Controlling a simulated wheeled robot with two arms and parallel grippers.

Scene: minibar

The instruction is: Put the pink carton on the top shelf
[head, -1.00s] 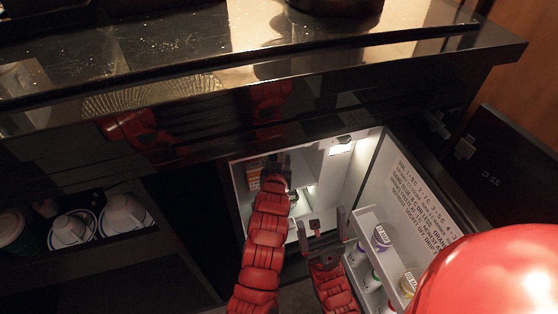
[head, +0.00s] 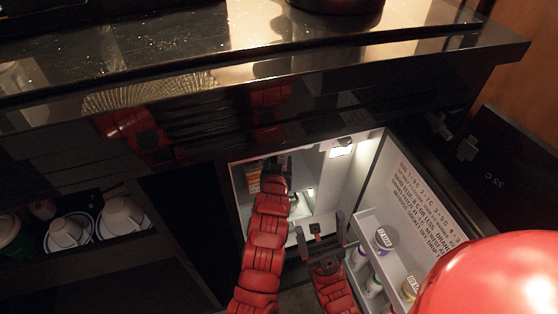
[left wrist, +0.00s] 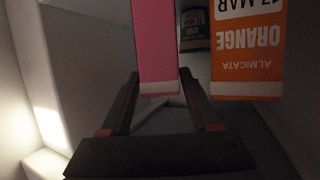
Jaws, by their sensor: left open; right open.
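The pink carton (left wrist: 157,45) shows in the left wrist view, with its pale end between the fingers of my left gripper (left wrist: 160,78). That gripper is open, with a finger on each side of the carton; whether either touches it I cannot tell. In the head view my left gripper (head: 277,163) reaches into the lit fridge (head: 237,190), and the pink carton is hidden there. My right gripper (head: 322,237) is open and empty in front of the fridge, beside the door shelf. The top shelf is not clearly visible.
An orange carton (left wrist: 248,50) stands close beside the pink one, with a dark green labelled item (left wrist: 195,30) behind. The open fridge door (head: 385,185) holds several capped bottles (head: 385,240) on the right. Cups (head: 120,215) sit in the left cabinet. A counter overhangs the fridge.

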